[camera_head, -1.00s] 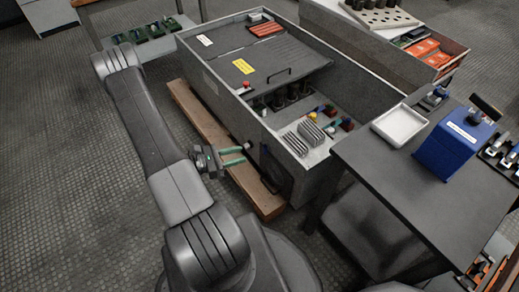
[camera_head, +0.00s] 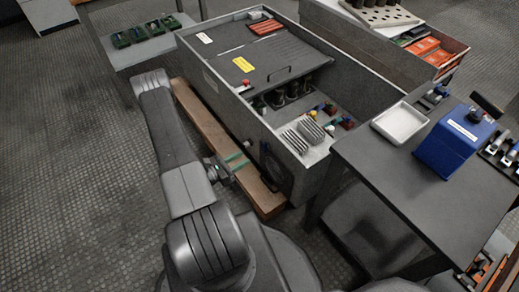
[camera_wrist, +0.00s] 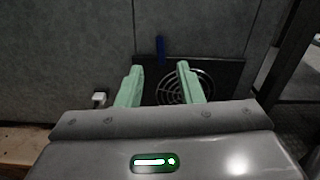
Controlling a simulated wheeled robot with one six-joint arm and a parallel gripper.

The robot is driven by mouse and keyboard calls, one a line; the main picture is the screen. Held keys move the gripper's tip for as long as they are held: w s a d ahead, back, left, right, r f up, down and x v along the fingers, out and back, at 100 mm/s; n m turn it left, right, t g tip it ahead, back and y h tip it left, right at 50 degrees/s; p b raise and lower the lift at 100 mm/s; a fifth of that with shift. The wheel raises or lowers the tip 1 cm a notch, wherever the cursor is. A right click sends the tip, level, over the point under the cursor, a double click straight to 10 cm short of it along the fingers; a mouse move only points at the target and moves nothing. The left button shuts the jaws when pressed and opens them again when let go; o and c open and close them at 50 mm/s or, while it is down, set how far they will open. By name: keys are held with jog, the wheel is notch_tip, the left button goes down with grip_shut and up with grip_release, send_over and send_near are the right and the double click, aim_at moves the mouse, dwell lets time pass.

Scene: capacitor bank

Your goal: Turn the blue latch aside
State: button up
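The blue latch (camera_wrist: 161,49) is a small upright bar on the grey cabinet wall, at the top edge of a black panel with a round grille (camera_wrist: 186,88). My gripper (camera_wrist: 158,70) has two pale green fingers, spread apart and empty. In the wrist view the latch shows above and between the fingertips, which appear short of the wall. In the head view my gripper (camera_head: 240,161) is beside the near end of the cabinet (camera_head: 222,88), left of the dark panel (camera_head: 272,167).
A small pale knob (camera_wrist: 99,98) sticks out of the wall left of the panel. A wooden beam (camera_head: 205,130) lies along the cabinet's base, below my gripper. A dark table (camera_head: 395,170) with a white tray (camera_head: 399,123) and a blue box (camera_head: 452,147) stands at right.

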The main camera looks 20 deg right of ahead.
aim_at(265, 148)
jog(key=b+x, duration=0.1)
jog(key=x, duration=0.8)
jog(key=shift+b, duration=0.3)
jog(key=shift+d, duration=0.1)
grip_shut()
